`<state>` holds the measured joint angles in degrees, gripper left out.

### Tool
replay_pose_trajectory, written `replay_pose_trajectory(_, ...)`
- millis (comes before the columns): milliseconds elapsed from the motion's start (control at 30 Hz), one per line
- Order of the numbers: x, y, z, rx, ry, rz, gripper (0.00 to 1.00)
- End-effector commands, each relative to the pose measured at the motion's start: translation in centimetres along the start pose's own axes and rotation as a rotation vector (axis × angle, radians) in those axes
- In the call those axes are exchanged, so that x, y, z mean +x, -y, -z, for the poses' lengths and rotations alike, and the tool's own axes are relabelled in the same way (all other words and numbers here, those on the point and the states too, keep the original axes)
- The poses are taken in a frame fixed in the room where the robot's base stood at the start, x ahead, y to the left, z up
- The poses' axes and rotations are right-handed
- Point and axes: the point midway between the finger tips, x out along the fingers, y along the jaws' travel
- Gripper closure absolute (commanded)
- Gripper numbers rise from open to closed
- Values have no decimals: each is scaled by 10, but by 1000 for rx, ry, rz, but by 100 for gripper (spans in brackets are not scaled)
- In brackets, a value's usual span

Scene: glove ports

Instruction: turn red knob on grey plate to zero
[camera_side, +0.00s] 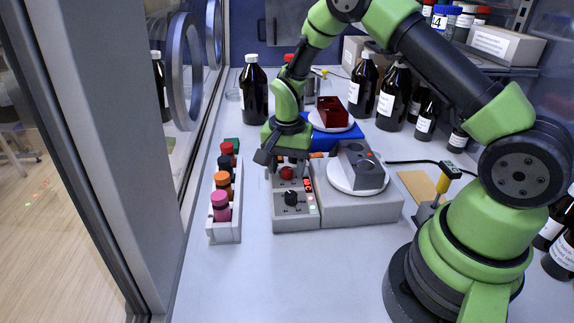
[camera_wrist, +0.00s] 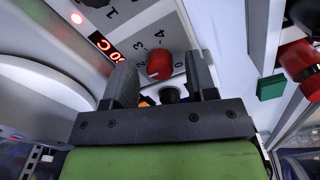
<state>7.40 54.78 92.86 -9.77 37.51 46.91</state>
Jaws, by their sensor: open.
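The red knob (camera_side: 287,173) is on the grey plate's (camera_side: 296,222) sloping front panel, above a black knob (camera_side: 291,198). In the wrist view the red knob (camera_wrist: 159,66) lies between my two open fingers, with printed numbers around it. A small pale mark shows on the knob, but I cannot tell exactly which number it points to. My gripper (camera_side: 284,163) is open and points down over the panel at the red knob. In the wrist view my gripper (camera_wrist: 160,62) shows a gap on both sides of the knob; I cannot tell contact or depth.
A red-lit display (camera_side: 308,184) is beside the knobs. A white rack (camera_side: 224,228) with coloured-cap vials stands close on the left. A grey block (camera_side: 360,168) sits on the round white plate at right. Brown bottles (camera_side: 254,92) stand behind. The front bench is clear.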

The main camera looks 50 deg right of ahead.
Motion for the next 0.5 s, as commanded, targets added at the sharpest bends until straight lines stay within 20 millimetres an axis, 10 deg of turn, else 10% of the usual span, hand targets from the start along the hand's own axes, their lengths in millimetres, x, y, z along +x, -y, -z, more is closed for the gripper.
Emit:
replay_pose_trajectory(267,1,0,0,0,0,0,48)
replay_pose_trajectory(500,1,0,0,-1,0,0,98)
